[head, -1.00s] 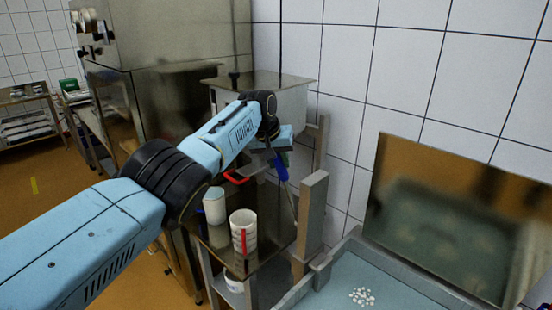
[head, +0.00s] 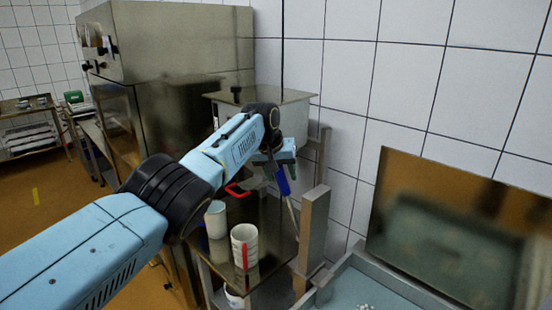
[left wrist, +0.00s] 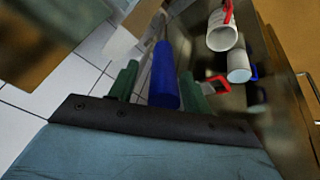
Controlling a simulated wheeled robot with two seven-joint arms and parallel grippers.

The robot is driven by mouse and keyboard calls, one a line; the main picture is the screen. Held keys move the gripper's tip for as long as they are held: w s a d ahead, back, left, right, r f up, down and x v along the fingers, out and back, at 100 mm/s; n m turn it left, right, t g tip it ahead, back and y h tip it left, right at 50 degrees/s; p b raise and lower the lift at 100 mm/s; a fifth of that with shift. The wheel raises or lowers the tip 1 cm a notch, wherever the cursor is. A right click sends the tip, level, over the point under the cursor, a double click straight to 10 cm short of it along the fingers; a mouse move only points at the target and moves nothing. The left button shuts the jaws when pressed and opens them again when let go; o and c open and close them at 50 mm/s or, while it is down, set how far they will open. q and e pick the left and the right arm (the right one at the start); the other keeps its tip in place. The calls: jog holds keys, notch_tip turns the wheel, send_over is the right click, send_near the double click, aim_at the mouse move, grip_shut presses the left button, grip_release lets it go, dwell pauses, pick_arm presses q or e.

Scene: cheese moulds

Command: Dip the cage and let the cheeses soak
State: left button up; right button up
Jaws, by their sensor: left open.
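My left gripper (head: 280,160) is at the steel stand beside the tiled wall, and it is open. In the left wrist view its green fingers (left wrist: 158,84) stand on either side of a blue handle (left wrist: 164,76), with gaps visible. The handle (head: 283,182) belongs to a long thin tool that slants down below the gripper in the head view. Small white pieces (head: 365,307) lie in the pale blue basin (head: 345,284) at the bottom edge; I cannot tell whether they are cheese. I cannot make out a cage. My right gripper is not in view.
A white cup with a red handle (head: 244,247) and another white cup (head: 215,219) stand on the steel stand. A red handle (head: 236,191) is near the tool. A lidded steel vat (head: 300,112) is behind; an upright grey post (head: 313,232) stands between stand and basin.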

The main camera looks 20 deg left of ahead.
pick_arm(q)
jog(key=b+v, duration=0.3)
jog(key=v, duration=1)
jog(key=shift+s+d, duration=0.1)
